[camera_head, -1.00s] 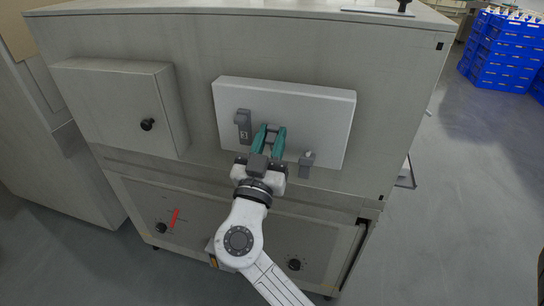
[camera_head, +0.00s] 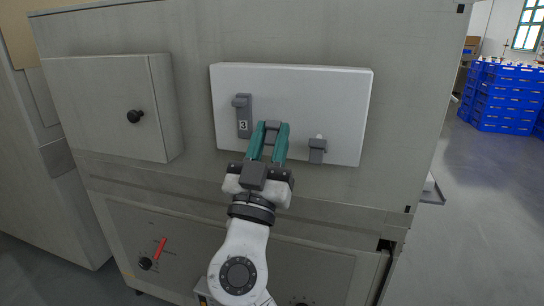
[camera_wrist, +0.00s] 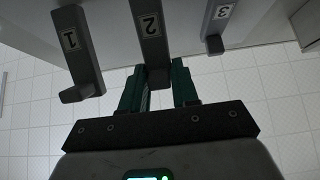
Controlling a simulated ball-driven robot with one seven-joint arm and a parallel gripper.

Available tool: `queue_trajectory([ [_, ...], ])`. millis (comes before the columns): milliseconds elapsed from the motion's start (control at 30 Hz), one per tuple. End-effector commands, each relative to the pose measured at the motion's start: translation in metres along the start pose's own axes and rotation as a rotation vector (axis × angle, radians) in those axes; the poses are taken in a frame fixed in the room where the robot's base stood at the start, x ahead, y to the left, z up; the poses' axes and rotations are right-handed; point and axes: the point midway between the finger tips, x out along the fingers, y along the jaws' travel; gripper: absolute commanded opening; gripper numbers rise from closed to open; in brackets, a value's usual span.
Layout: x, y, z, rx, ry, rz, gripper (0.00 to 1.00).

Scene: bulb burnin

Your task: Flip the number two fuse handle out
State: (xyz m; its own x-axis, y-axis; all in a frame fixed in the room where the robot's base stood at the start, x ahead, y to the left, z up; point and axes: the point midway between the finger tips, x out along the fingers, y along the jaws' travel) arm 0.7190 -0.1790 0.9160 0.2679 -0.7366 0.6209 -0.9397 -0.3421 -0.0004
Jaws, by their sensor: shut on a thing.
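The white fuse panel (camera_head: 295,85) is on the grey cabinet's front. In the head view, handle three (camera_head: 244,117) is upright at its left. Handle one (camera_head: 317,151) is at its right, lower and foreshortened, as if sticking out. Handle two (camera_head: 271,127) is between them, mostly hidden by my gripper (camera_head: 271,128). The wrist view shows handle one (camera_wrist: 77,45), handle two (camera_wrist: 149,30) and handle three (camera_wrist: 216,20) with their number labels. There my gripper (camera_wrist: 160,80) has its teal fingers on both sides of handle two's end, shut on it. How far handle two is tilted is hard to tell.
A closed box door with a black knob (camera_head: 135,116) juts out left of the panel. A lower panel carries a dial with a red pointer (camera_head: 160,248). Blue crates (camera_head: 502,98) are stacked at the far right, with open floor before them.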

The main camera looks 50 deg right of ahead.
Motion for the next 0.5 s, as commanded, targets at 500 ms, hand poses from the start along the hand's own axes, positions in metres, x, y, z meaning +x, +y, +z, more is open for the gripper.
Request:
queue_trajectory([
  [500, -0.018, 0.0, 0.02, -0.003, -0.014, 0.001, 0.0],
])
